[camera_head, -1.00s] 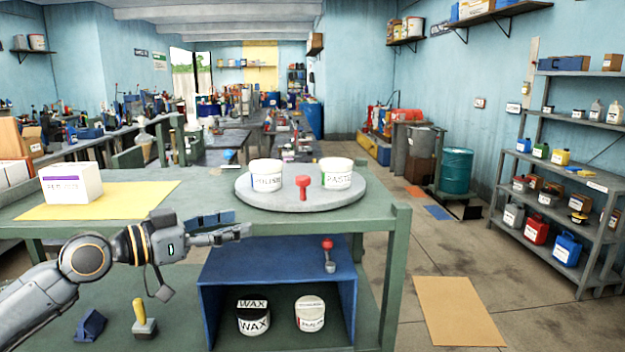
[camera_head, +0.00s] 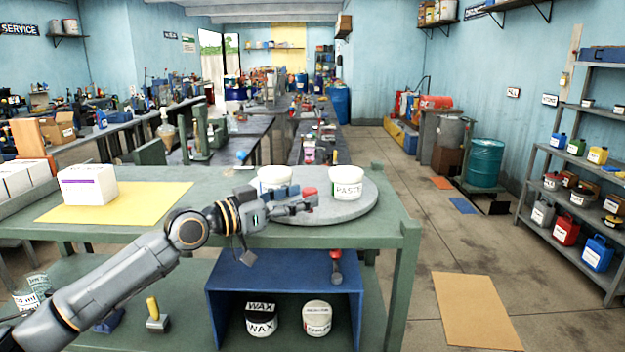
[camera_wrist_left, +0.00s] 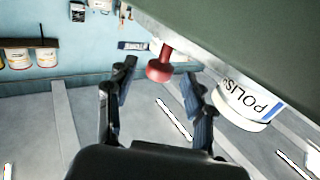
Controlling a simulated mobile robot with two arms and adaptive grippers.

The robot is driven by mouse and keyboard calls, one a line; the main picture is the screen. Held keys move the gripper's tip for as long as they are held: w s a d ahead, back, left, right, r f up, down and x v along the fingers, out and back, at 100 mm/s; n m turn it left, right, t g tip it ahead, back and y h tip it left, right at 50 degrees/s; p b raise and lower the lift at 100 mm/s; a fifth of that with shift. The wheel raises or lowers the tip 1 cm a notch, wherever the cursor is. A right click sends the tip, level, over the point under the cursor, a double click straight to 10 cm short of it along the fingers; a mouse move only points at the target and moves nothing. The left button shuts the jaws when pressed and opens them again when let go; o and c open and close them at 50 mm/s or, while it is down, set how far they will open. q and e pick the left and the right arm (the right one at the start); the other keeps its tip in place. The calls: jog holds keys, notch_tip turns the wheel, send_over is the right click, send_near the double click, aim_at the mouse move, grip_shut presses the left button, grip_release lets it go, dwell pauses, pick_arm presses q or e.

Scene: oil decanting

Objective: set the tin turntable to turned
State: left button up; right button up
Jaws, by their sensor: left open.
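The round grey turntable (camera_head: 365,212) lies on the green workbench. On it stand a white polish tin (camera_head: 275,174), partly hidden by my gripper, and a white tin labelled PASTE (camera_head: 346,184). The turntable's red knob (camera_head: 309,191) is at the front, between the tins, mostly hidden behind my fingers. My left gripper (camera_head: 304,198) is over the front of the turntable, open, its fingertips at the knob. In the left wrist view the red knob (camera_wrist_left: 160,70) shows between the two spread fingers, and the polish tin (camera_wrist_left: 250,105) is beside the right finger. Contact cannot be told. My right gripper is out of view.
A white box (camera_head: 88,186) stands on a yellow mat (camera_head: 125,203) at the bench's left. Floor to the right is mostly free.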

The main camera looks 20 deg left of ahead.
pick_arm(q)
jog(key=shift+p+x, duration=0.4)
jog(key=shift+x, duration=0.8)
jog(key=shift+w+d+r, duration=0.1)
jog(key=shift+w+r, duration=0.05)
jog(key=shift+w, duration=0.05)
jog(key=shift+w+d, duration=0.2)
jog(key=shift+w, duration=0.05)
jog(key=shift+c, duration=1)
grip_shut()
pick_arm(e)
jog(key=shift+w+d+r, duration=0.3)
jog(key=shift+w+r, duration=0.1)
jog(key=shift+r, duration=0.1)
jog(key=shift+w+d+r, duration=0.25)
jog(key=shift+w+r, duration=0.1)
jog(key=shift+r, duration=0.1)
